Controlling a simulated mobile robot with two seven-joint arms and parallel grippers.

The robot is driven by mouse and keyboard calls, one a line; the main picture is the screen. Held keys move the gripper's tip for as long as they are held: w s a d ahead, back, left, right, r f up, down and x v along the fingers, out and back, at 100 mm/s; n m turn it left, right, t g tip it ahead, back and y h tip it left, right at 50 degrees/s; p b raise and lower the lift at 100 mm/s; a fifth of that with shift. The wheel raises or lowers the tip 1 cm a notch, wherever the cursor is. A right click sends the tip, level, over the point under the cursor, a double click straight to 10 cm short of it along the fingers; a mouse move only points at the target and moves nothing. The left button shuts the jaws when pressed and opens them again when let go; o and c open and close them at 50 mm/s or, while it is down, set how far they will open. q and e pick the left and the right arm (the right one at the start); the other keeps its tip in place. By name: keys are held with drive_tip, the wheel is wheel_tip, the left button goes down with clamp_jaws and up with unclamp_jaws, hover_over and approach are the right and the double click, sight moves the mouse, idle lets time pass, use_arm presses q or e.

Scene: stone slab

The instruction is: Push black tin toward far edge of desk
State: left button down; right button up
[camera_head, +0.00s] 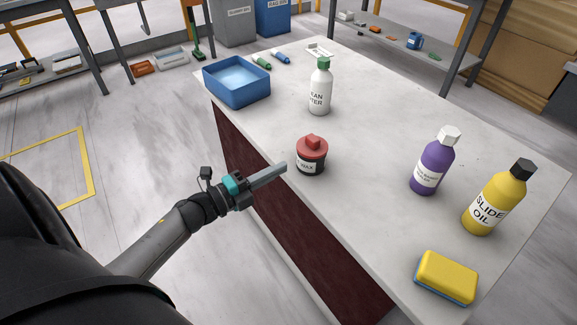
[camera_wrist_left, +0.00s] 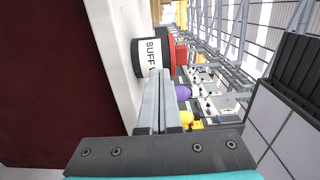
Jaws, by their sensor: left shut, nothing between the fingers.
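The black tin (camera_head: 311,161) has a red lid with a knob and a white label. It stands upright on the pale stone-topped desk (camera_head: 375,140), near the long edge closest to my left arm. My left gripper (camera_head: 284,166) is shut and empty, just left of the tin at the desk edge. In the left wrist view the shut fingers (camera_wrist_left: 160,85) point at the tin (camera_wrist_left: 139,57), whose label reads "BUFF". I cannot tell whether the fingertips touch it. My right gripper is not in view.
A white bottle (camera_head: 320,88) and a blue tray (camera_head: 237,82) stand farther back. A purple bottle (camera_head: 433,163), a yellow oil bottle (camera_head: 494,199) and a yellow sponge (camera_head: 446,276) are at the right. The stone top right of the tin is clear up to the purple bottle.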

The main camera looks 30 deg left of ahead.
sight(299, 159)
use_arm(q)
drive_tip(key=shift+b+x, duration=0.3)
drive_tip(key=shift+x, duration=1.5)
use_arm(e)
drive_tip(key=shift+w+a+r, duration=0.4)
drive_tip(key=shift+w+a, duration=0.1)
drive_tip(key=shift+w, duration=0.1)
